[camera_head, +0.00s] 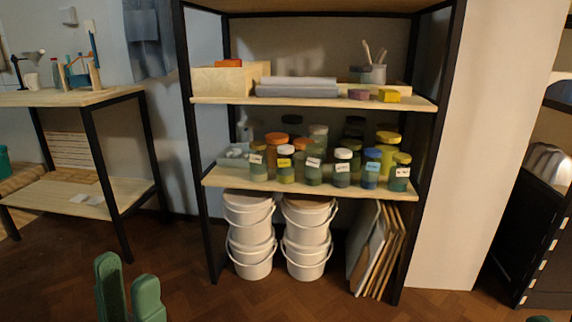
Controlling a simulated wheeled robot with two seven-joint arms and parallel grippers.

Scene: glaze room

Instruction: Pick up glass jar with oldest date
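Several glass jars with white or yellow labels stand on the middle shelf (240,181). More jars stand behind, partly hidden. The label dates are too small to read. My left gripper (128,270) is open and empty, low at the left, well away from the shelf. Only a green sliver of my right gripper (539,319) shows at the bottom right.
The top shelf holds a wooden box (222,81), grey slabs (297,90) and a tool cup (374,74). White buckets (250,238) and leaning boards (373,250) stand below. A workbench (60,98) is at the left. The floor in front is clear.

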